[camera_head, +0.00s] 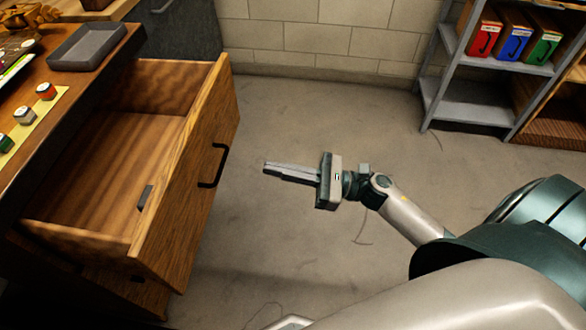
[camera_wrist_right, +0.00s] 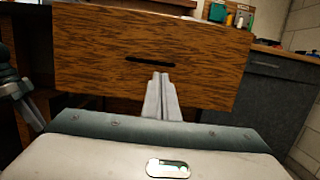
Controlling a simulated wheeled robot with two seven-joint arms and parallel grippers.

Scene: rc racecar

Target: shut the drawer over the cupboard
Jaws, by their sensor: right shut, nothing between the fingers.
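The wooden drawer (camera_head: 170,180) stands pulled far out from under the worktop, and its inside shows in the head view. Its black bar handle (camera_head: 215,166) is on the front panel. My right gripper (camera_head: 266,168) is shut and empty, to the right of the drawer front and apart from it, fingers pointing at it. In the right wrist view the drawer front (camera_wrist_right: 100,50) lies ahead of the closed fingertips (camera_wrist_right: 163,75), with the handle just above them. My left gripper (camera_wrist_right: 34,113) seems to show partly at the left edge there; its jaws are unclear.
The worktop (camera_head: 62,92) above the drawer bears a grey tray (camera_head: 88,46) and several small jars on a yellow strip. A grey shelf (camera_head: 480,100) with red, blue and green binders stands at the back right. The floor between is clear.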

